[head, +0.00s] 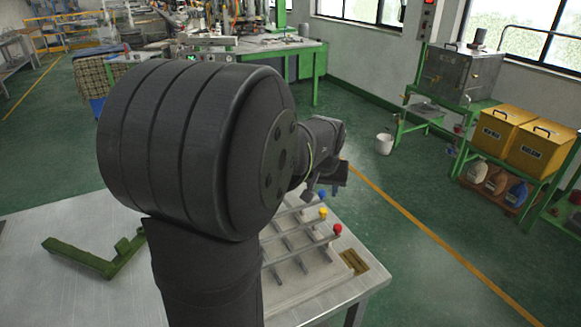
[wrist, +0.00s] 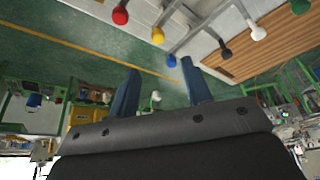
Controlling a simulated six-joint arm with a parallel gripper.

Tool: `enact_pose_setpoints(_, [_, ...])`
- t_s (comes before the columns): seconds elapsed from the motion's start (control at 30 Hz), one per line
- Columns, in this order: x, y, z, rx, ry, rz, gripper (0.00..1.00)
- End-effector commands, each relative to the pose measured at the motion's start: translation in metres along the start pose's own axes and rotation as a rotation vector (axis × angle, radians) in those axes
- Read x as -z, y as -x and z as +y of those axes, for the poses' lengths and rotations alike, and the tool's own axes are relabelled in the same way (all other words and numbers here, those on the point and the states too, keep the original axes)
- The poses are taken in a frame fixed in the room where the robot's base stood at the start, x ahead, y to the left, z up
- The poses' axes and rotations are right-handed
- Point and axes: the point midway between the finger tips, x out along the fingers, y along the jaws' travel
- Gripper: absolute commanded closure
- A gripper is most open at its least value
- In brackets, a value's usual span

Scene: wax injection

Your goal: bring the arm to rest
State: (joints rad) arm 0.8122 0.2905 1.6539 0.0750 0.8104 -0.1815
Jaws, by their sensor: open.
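My gripper (head: 325,185) is in the head view beyond my large dark arm joint, above the far right part of the metal table (head: 60,300). In the wrist view my gripper (wrist: 160,68) shows two bluish fingers spread apart with nothing between them. Below it in the head view is a rack of grey rods with a red knob (head: 338,229), a yellow knob (head: 323,213) and a blue knob (head: 321,195). My arm hides part of the rack.
A green angled bracket (head: 95,262) lies on the table's left part. The wrist view also shows a black knob (wrist: 225,53) and a white knob (wrist: 258,33). Yellow boxes (head: 500,128) stand on a green bench at right. A white bucket (head: 384,144) stands on the floor.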

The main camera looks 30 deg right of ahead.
Motion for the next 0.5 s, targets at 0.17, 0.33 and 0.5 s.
enact_pose_setpoints(0.17, [-0.001, -0.019, 0.000, 0.001, 0.000, -0.004, 0.55])
enact_pose_setpoints(0.33, [-0.001, -0.050, 0.000, 0.000, 0.000, -0.005, 0.55])
enact_pose_setpoints(0.5, [-0.001, -0.081, 0.001, 0.000, 0.000, -0.004, 0.55])
